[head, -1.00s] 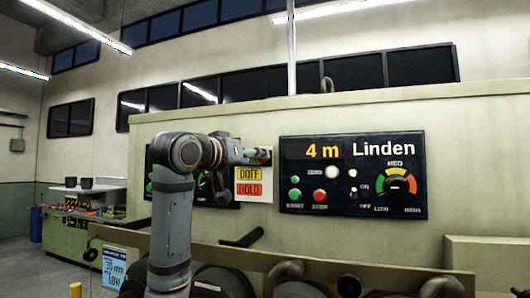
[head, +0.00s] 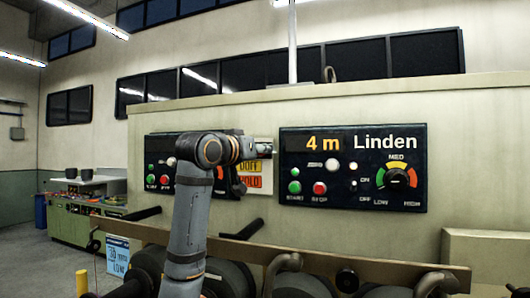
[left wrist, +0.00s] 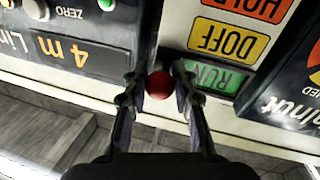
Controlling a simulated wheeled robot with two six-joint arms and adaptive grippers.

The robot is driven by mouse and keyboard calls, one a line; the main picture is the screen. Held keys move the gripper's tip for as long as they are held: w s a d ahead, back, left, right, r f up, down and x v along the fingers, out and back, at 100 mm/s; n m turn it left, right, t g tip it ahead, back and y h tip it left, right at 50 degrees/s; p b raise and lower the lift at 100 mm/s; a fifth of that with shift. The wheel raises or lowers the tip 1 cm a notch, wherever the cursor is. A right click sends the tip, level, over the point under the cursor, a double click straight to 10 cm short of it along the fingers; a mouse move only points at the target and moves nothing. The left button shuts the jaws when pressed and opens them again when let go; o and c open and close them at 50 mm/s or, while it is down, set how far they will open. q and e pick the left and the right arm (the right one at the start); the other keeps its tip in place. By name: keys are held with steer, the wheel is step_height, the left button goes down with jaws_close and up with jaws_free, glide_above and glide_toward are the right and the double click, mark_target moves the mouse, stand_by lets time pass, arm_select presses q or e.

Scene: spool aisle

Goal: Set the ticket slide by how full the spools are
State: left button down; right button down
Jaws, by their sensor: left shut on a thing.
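The ticket board (head: 262,183) stands between two black panels, with a yellow DOFF and an orange HOLD label partly behind my arm. In the left wrist view, upside down, the green RUN label (left wrist: 216,76), yellow DOFF label (left wrist: 228,41) and orange HOLD label (left wrist: 252,8) show. The red slide knob (left wrist: 159,85) sits beside the RUN label, on the Linden side. My left gripper (head: 272,149) is shut on this knob; its fingers also show in the wrist view (left wrist: 159,80). My right gripper is out of view.
The Linden panel (head: 352,180) reads 4 m, with buttons and a LOW-MED-HIGH dial (head: 397,178). A green bench (head: 75,222) stands behind.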

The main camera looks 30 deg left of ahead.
arm_select(q)
steer(key=shift+f+b, duration=4)
steer(key=shift+f, duration=0.55)
steer(key=c, duration=1)
jaws_free()
steer(key=shift+s+r, duration=0.1)
steer(key=s, duration=1.2)
steer(key=shift+d, duration=0.25)
